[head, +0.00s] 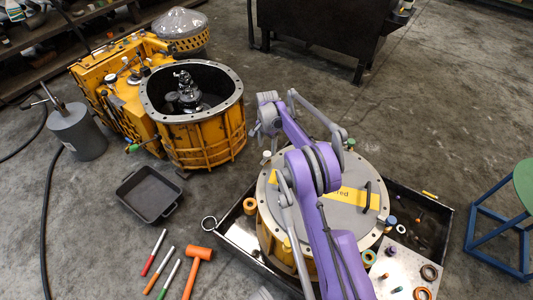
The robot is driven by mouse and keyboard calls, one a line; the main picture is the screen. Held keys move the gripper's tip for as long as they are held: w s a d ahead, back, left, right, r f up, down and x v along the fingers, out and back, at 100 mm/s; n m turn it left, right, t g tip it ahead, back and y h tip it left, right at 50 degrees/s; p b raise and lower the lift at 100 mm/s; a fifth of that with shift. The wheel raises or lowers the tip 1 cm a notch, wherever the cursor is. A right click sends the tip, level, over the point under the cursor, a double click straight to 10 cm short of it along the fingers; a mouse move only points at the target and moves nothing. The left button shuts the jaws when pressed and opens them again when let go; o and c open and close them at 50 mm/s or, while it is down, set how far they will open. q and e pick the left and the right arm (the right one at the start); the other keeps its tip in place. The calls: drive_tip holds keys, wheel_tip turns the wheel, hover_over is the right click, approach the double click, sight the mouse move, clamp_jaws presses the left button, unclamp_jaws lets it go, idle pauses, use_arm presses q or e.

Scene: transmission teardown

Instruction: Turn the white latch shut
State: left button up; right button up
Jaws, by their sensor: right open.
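A round housing with a grey lid (345,215) stands in a dark tray at the lower right. A small white piece, apparently the white latch (266,157), shows at the far left of the lid's rim. It is too small to tell how it is turned. My purple right arm crosses over the lid and hides part of it. My right gripper (261,127) is open, beyond the small white piece in the picture and seemingly above it, apart from it. My left gripper is not in view.
The dark tray (429,200) holds loose rings and small parts around the housing. A yellow gearbox with an open drum (205,140) stands at the upper left. A black pan (150,194), an orange mallet (198,262) and pens lie on the floor. A blue-legged stool (497,245) stands right.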

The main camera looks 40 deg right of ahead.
sight(267, 154)
drive_tip(key=shift+f+b, duration=0.35)
drive_tip(key=shift+f, duration=1.55)
clamp_jaws()
